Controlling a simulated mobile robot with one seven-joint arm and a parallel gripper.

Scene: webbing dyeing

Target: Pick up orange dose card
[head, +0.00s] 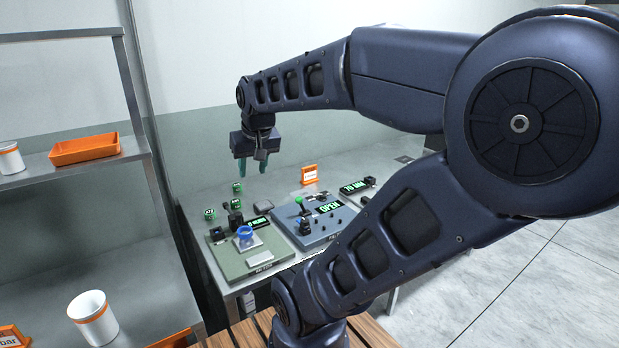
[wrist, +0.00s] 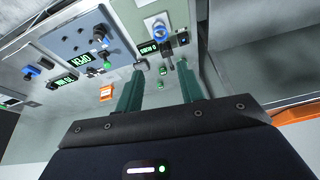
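An orange card (head: 309,174) with a white panel stands upright at the back of the steel bench, behind the blue-grey device. It also shows in the wrist view (wrist: 106,92), left of the fingers; its print is too small to read. My gripper (head: 252,168) is above the back left of the bench, left of the card and apart from it. In the wrist view my gripper (wrist: 162,66) has its two green fingers spread with nothing between them.
A shelf at left holds an orange tray (head: 84,148) and a cup (head: 11,158). Another cup (head: 93,318) stands lower.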

